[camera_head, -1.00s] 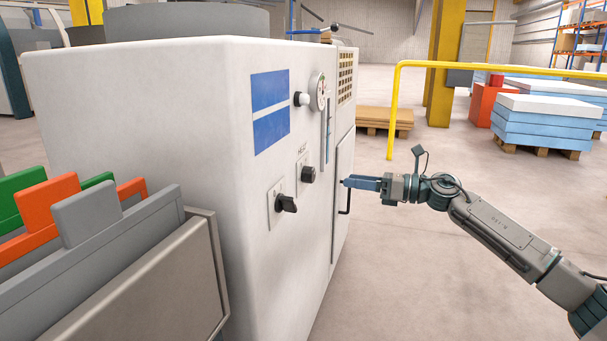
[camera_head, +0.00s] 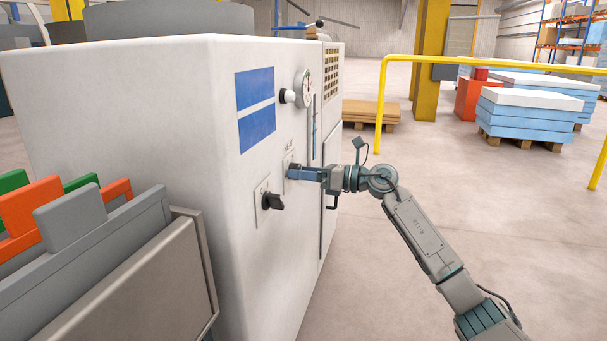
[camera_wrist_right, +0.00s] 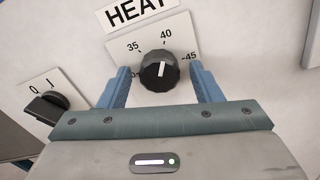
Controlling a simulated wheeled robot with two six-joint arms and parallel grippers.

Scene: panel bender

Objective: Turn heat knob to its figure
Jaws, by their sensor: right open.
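The black heat knob (camera_wrist_right: 159,72) sits on a white dial plate under the HEAT label (camera_wrist_right: 140,9) in the right wrist view. Its scale shows 35, 40 and 45, with a partly hidden mark at the lower left. The knob's white pointer line points up, close to the 40. My right gripper (camera_wrist_right: 160,82) is open, with one blue finger on each side of the knob. In the head view the right gripper (camera_head: 297,172) reaches the cabinet front and mostly covers the knob. My left gripper is out of view.
A black 0/1 switch (camera_head: 272,202) sits on the white cabinet (camera_head: 140,110), left of and below the knob. A gauge (camera_head: 304,88) is above. A door handle (camera_head: 333,201) is to the right. A grey rack with coloured plates (camera_head: 110,240) stands at the left.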

